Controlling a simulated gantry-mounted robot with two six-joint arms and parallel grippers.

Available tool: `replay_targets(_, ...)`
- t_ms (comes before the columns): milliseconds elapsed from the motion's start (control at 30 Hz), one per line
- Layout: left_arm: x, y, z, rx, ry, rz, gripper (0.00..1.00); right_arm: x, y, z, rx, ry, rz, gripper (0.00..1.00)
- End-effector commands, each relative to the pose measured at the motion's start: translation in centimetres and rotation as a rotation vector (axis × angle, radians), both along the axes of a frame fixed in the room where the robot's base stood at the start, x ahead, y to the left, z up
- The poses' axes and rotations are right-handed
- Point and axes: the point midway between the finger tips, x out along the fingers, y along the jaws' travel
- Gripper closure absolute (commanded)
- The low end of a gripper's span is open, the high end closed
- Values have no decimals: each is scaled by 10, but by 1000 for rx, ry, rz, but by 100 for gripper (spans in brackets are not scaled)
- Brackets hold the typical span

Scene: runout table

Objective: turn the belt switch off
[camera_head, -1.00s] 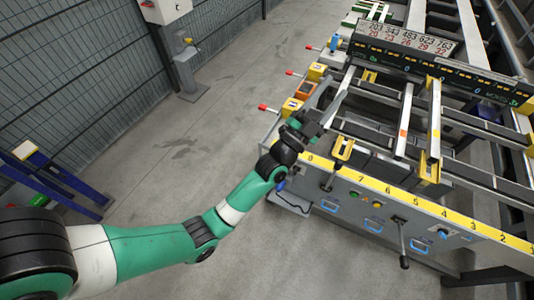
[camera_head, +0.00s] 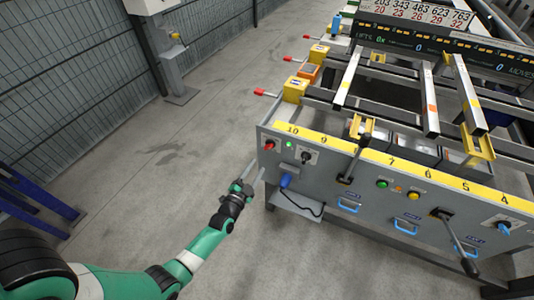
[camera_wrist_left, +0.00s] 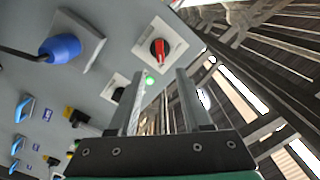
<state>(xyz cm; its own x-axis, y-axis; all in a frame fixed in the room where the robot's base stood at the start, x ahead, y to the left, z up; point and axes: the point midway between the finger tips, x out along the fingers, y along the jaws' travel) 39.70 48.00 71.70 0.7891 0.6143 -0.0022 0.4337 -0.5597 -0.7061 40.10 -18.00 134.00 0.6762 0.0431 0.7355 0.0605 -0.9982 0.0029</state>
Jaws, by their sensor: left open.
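The front control panel (camera_head: 330,180) has a red rotary switch (camera_head: 269,145) at its left end, a lit green lamp (camera_head: 289,144) and a black rotary switch (camera_head: 305,157). I cannot read which is labelled as the belt switch. In the left wrist view the red switch (camera_wrist_left: 160,48) sits on a white plate, beyond my fingers. The green lamp (camera_wrist_left: 149,79) shows between the fingers, and the black switch (camera_wrist_left: 118,93) is partly hidden behind one. My left gripper (camera_head: 256,174) is open and empty, just off the panel's left end and below the red switch. My right gripper is out of view.
A blue plug (camera_head: 285,180) with a cable sticks out below the switches. Levers (camera_head: 458,245) and blue handles (camera_head: 348,206) project from the panel further right. Yellow boxes with red-tipped rods (camera_head: 295,90) line the table's left edge. The floor to the left is clear.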

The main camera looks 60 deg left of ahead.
Motion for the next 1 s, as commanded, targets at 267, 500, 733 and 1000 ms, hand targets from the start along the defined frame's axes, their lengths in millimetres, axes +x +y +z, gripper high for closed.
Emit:
replay_targets(267, 49, 38, -5, 3, -4, -1, 51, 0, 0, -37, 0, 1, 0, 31)
replay_targets(500, 77, 60, -3, 1, -2, -1, 51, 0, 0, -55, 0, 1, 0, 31)
replay_targets(733, 81, 62, 0, 1, 0, -1, 51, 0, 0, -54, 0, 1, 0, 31)
replay_targets(1000, 81, 62, 0, 1, -1, -1, 84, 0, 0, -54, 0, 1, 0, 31)
